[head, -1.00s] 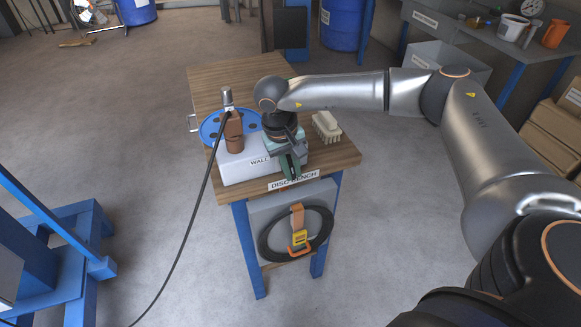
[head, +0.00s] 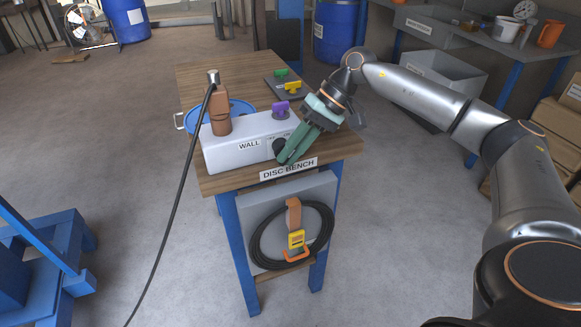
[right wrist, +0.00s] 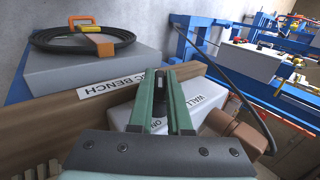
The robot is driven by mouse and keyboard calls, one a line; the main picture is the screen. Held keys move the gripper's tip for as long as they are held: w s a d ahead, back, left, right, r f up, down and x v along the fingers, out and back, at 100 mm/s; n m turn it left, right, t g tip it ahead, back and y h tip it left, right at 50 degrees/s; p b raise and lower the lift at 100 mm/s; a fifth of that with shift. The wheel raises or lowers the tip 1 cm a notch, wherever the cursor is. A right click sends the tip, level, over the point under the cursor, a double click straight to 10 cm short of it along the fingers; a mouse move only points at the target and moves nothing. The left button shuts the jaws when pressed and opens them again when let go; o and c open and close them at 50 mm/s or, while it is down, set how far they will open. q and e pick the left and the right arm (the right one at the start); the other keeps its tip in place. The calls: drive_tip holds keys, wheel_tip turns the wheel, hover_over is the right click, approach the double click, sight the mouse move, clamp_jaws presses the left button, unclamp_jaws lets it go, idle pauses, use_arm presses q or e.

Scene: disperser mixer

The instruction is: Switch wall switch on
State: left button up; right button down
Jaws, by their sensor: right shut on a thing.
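The white wall switch box (head: 235,155), marked WALL, sits on the wooden bench. A dark round knob (head: 279,149) is at the right of its front. My right gripper (head: 284,160) reaches down from the upper right, with its green fingers at the knob. In the right wrist view the fingers (right wrist: 162,80) close on the dark knob (right wrist: 159,104). An ON label (right wrist: 153,122) shows on the box beside it. The fingers hide part of the knob, so its exact turn cannot be read. My left gripper is out of view.
A brown plug (head: 220,112) with a black cable stands on the box's left, before a blue round lid (head: 240,107). Green and yellow pieces sit on a dark plate (head: 270,84) behind. A coiled cable (head: 258,243) hangs below.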

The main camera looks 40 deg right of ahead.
drive_tip(key=shift+d+f+y+b, duration=0.1)
drive_tip(key=shift+y+b, duration=0.6)
drive_tip(key=shift+b, duration=0.45)
drive_tip(key=c, duration=0.9)
unclamp_jaws()
drive_tip(key=shift+o, duration=0.2)
drive_tip(key=p+v, duration=0.1)
drive_tip(key=v, duration=1.1)
drive_tip(key=shift+s+r, duration=0.2)
drive_tip(key=shift+s, duration=0.05)
drive_tip(key=shift+d, duration=0.15)
